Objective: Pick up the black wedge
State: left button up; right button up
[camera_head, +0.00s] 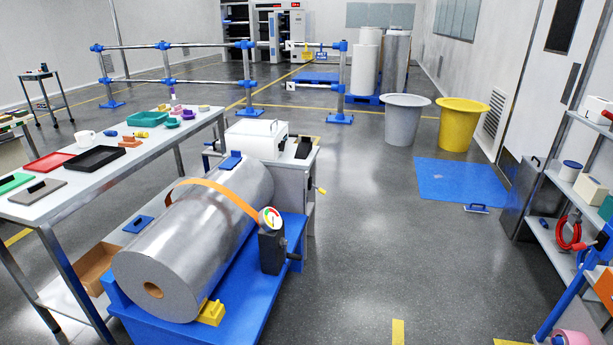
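A small black piece (303,148) with a slanted outline sits beside the white box at the right end of the stand behind the large silver roll. It may be the black wedge, but it is too small to be sure of its shape. Another small black piece (37,187) lies on a grey board on the long table at left. A yellow wedge-like block (211,313) sits against the lower front of the silver roll (200,235). Neither of my grippers is in view.
The roll lies on a blue cradle (245,318) with a dial gauge (270,219) at its right. The long table (75,205) holds trays and small objects. A blue floor mat (460,182), two bins and a right-hand shelf surround clear grey floor.

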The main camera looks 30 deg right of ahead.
aim_at(305, 147)
jog(key=i+l+z, duration=0.1)
jog(key=l, duration=0.35)
jog(key=i+l+z, duration=0.1)
jog(key=i+l, duration=0.5)
jog(key=l, duration=0.3)
jog(key=i+l+z, duration=0.15)
jog(key=l, duration=0.3)
jog(key=i+l+z, duration=0.1)
jog(key=i+l, duration=0.25)
